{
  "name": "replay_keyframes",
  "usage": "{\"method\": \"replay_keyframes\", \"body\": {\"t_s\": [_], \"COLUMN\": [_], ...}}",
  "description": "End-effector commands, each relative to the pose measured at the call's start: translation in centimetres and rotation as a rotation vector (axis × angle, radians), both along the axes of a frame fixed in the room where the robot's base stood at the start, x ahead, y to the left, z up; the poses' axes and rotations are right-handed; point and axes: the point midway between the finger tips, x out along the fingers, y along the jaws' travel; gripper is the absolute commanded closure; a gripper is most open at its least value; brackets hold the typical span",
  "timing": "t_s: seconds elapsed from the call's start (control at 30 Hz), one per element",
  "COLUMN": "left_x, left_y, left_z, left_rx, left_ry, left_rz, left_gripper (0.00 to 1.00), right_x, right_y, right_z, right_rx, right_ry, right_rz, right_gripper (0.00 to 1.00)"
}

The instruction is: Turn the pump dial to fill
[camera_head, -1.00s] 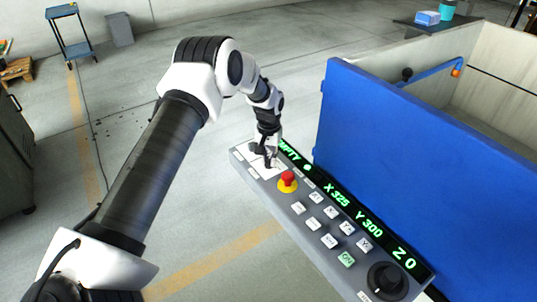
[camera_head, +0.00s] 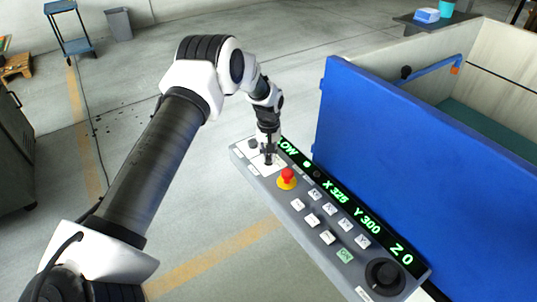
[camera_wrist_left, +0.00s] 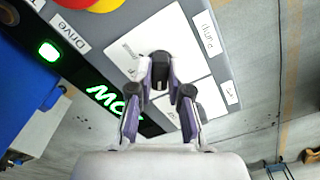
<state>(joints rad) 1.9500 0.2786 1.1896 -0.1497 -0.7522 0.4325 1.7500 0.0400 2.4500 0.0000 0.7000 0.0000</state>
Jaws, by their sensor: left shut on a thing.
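The pump dial (camera_wrist_left: 160,62) is a small black knob on a white plate (camera_wrist_left: 134,44) in the left wrist view. My left gripper (camera_wrist_left: 161,82) is shut on it, with a finger on each side. In the head view my left gripper (camera_head: 268,157) reaches down to the far left end of the grey control panel (camera_head: 330,262) and mostly hides the dial. The display (camera_head: 289,148) reads LOW in green there. I cannot read the label that the dial points to. My right gripper is not in view.
A red emergency button (camera_head: 287,175) on a yellow base sits close to the gripper. White keys and a large black knob (camera_head: 385,277) lie nearer on the panel. A blue machine wall (camera_head: 420,160) rises behind it. Open floor lies to the left.

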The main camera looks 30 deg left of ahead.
Motion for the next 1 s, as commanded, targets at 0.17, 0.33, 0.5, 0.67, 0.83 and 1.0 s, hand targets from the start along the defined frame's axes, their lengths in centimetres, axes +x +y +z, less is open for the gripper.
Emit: {"method": "replay_keyframes", "body": {"t_s": [0.17,0.33,0.5,0.67,0.83,1.0], "left_x": [-0.2,-0.1,0.0,0.1,0.1,0.1], "left_y": [0.0,0.0,0.0,0.0,0.0,0.0], "left_z": [-0.3,-0.2,0.5,3.5,8.0,11.0], "left_rx": [-0.001,-0.001,-0.001,-0.002,-0.001,-0.002], "left_ry": [0.005,0.003,-0.001,-0.001,-0.001,0.003], "left_rz": [0.002,0.001,0.0,0.002,0.001,0.001], "left_gripper": [0.57,0.57,0.57,0.57,0.57,0.57], "right_x": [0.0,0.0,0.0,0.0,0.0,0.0], "right_y": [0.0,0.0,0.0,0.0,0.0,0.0], "right_z": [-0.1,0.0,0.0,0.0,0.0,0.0], "right_rx": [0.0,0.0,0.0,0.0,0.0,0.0], "right_ry": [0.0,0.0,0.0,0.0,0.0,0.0], "right_rz": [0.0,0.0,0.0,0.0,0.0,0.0], "right_gripper": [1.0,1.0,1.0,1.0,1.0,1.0]}}
